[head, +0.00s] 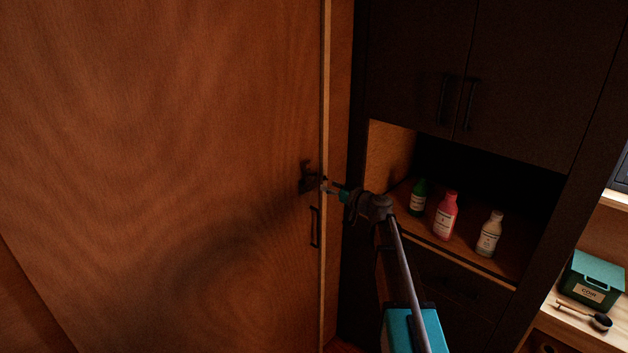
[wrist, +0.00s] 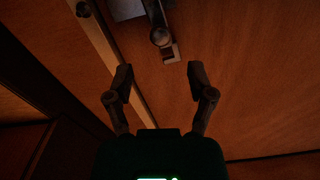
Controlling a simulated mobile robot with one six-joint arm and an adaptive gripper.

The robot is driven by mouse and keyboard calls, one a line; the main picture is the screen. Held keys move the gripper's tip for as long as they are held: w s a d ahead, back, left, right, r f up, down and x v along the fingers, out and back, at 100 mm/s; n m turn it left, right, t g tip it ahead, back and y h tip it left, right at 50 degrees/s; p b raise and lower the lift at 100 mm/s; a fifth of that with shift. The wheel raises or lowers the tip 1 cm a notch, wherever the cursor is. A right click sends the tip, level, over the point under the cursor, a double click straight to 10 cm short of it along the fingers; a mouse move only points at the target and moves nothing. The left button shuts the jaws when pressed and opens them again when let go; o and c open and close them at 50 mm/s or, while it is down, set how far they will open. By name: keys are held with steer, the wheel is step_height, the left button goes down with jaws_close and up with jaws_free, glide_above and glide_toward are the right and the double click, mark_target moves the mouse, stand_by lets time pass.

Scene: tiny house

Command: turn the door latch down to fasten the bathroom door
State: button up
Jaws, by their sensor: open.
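The dark door latch (head: 307,181) is mounted near the right edge of the wooden door (head: 160,150), above a dark bar handle (head: 315,227). In the wrist view the latch's lever ends in a round knob (wrist: 160,37) at the top middle, with a pale metal plate behind it. My gripper (head: 326,187) is just right of the latch in the head view. In the wrist view my gripper (wrist: 160,74) is open and empty, its two fingers apart below the knob. The fingers look clear of the knob. The exact gap in depth is hard to tell.
A dark cabinet (head: 490,60) stands right of the door. Its open shelf holds a green bottle (head: 418,198), a red bottle (head: 445,216) and a white bottle (head: 489,234). A teal box (head: 593,280) and a brush (head: 585,314) lie on a counter at far right.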

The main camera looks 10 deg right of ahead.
mark_target(315, 179)
steer(key=x, duration=0.7)
steer(key=shift+w+a, duration=0.1)
steer(key=shift+w, duration=0.05)
jaws_close()
stand_by(0.3)
